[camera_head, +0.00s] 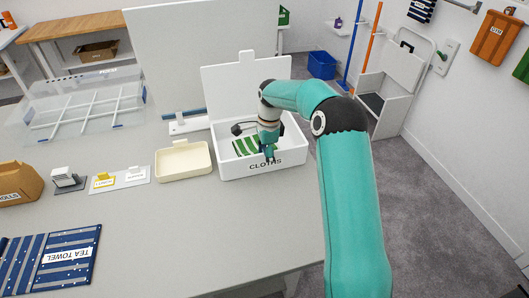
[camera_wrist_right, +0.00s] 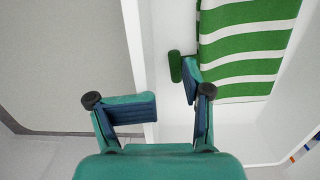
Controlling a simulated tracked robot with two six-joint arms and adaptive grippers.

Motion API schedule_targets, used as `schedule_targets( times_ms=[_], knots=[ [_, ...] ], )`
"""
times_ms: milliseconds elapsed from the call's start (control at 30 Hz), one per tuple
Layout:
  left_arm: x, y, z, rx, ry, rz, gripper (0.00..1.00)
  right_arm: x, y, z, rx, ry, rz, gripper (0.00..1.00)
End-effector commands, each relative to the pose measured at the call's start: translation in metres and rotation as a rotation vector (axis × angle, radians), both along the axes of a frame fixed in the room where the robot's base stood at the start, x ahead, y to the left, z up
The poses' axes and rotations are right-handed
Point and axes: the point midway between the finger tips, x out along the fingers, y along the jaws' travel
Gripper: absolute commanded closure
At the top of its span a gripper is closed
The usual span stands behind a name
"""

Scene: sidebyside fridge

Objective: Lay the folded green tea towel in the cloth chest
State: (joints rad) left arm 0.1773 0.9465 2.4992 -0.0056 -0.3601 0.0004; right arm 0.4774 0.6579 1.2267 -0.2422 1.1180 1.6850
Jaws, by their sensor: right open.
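The green and white striped tea towel (camera_head: 245,146) lies inside the white cloth chest (camera_head: 262,168), whose front is lettered CLOTHS and whose lid stands open behind. In the right wrist view the towel (camera_wrist_right: 245,50) lies flat on the chest floor, with a rolled green edge near a finger. My right gripper (camera_head: 269,155) is at the front of the chest, over its front wall. In the right wrist view its fingers (camera_wrist_right: 170,108) are spread, one on each side of the wall, with no cloth between them. My left gripper is not in view.
A blue striped tea towel (camera_head: 50,262) lies at the table's front left. A cream tray (camera_head: 184,161) stands left of the chest. A clear divided box (camera_head: 85,107) is farther back. Bare table lies in front of the chest.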

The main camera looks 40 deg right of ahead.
Motion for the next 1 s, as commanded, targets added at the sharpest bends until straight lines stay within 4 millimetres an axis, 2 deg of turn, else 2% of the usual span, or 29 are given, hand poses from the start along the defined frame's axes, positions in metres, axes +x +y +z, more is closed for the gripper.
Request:
schedule_targets(
  times_ms=[767,867,1000],
  knots=[
    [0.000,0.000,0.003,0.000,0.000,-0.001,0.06,0.001,0.003,0.004,0.004,0.001,0.002,0.52],
    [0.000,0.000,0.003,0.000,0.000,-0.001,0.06,0.001,0.002,0.008,0.004,0.000,0.002,0.52],
    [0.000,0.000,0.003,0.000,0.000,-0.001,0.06,0.002,0.000,0.024,0.001,-0.004,0.001,0.52]
  ],
)
